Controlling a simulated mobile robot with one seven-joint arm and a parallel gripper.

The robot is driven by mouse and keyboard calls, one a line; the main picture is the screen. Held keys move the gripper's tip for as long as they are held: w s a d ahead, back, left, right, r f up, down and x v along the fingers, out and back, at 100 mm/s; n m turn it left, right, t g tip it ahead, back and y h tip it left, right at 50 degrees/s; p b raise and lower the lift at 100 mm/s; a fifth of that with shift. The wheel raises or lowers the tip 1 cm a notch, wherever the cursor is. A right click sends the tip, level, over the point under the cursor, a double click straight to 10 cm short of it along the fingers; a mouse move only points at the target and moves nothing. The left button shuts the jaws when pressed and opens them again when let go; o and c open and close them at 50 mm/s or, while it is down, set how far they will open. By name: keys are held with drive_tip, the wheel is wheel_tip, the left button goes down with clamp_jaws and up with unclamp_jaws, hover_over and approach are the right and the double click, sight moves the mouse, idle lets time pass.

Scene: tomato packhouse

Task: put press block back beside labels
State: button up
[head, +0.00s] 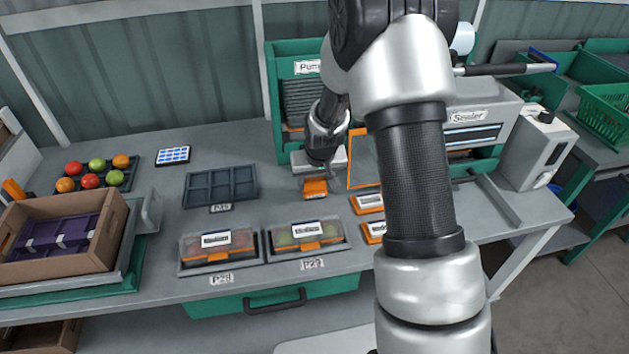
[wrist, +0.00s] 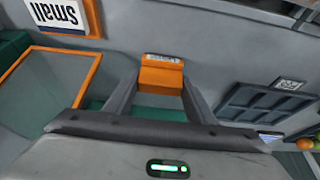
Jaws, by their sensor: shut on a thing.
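My gripper (head: 317,172) is shut on the orange press block (head: 316,188), which has a pale strip on one face. In the wrist view the press block (wrist: 161,78) sits between the two fingertips (wrist: 160,84). It is over the bench, left of the orange-framed panel; I cannot tell whether it touches the bench. Two orange holders with white labels, one label holder (head: 368,203) behind another (head: 374,232), lie to its right and nearer the front edge. A label reading "Small" (wrist: 58,14) shows at the wrist view's upper left.
Two lidded packs, the left pack (head: 217,244) and right pack (head: 307,235), stand in front. An empty dark tray (head: 221,187) lies left of the gripper. The orange-framed panel (head: 363,158) and sealer (head: 470,117) stand right. Bare bench lies between tray and block.

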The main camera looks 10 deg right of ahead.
drive_tip(key=shift+f+b, duration=0.4)
drive_tip(key=o, duration=1)
drive_tip(key=shift+c, duration=0.2)
drive_tip(key=c, duration=0.3)
drive_tip(key=shift+r+p, duration=1.95)
drive_tip(key=shift+r, duration=1.6)
